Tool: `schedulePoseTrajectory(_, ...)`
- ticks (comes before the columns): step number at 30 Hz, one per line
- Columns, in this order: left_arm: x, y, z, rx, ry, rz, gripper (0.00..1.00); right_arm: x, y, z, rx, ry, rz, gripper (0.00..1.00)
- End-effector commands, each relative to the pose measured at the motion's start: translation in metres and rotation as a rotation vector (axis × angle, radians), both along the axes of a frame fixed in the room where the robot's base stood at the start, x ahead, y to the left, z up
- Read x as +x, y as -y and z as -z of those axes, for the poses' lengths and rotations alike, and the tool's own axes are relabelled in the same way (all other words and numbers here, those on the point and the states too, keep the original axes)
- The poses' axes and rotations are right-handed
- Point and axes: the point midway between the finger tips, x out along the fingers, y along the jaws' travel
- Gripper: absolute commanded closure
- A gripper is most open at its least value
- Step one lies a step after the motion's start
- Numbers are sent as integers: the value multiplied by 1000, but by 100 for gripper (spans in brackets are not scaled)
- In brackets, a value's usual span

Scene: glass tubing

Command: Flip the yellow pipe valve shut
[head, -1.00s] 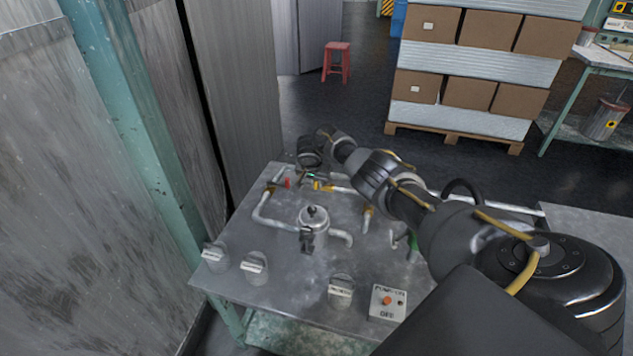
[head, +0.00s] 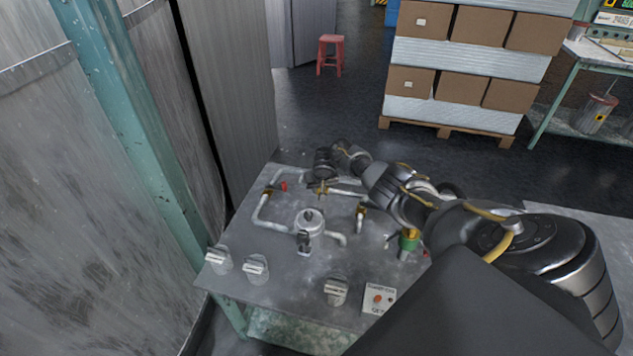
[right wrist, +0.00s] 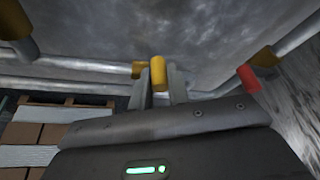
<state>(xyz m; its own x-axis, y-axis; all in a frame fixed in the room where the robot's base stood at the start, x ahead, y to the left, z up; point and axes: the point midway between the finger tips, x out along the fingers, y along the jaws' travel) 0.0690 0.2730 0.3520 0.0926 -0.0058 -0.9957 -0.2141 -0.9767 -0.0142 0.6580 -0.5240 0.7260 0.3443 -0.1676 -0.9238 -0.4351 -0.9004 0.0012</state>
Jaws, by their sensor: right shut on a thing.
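The yellow valve handle (right wrist: 158,72) stands between the two fingers of my right gripper (right wrist: 159,92) in the right wrist view, and the gripper is shut on it. Its brass body (right wrist: 140,68) sits on a grey pipe just behind. In the head view, my right gripper (head: 321,182) reaches down over the brass valve (head: 320,192) at the far side of the metal table (head: 290,275). The yellow handle is mostly hidden there by the gripper, so its exact angle against the pipe is hard to tell. My left gripper is in neither view.
A red-handled valve (head: 284,186) is close left of the gripper. A capped metal canister (head: 309,222) with pipes stands nearer, and a green valve (head: 409,240) is to the right. Several knobs and a switch box (head: 379,298) line the front edge. A wall is left.

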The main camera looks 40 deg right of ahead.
Motion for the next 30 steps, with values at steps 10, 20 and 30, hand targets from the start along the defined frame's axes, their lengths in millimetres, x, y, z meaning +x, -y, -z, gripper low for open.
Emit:
schedulePoseTrajectory(10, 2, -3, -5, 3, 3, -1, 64, -3, 1, -1, 2, 3, -88, 100)
schedulePoseTrajectory(20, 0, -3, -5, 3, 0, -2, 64, -3, 2, 0, 2, 2, -93, 100)
schedulePoseTrajectory(30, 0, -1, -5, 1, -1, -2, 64, -4, 2, 0, 1, 1, -90, 61)
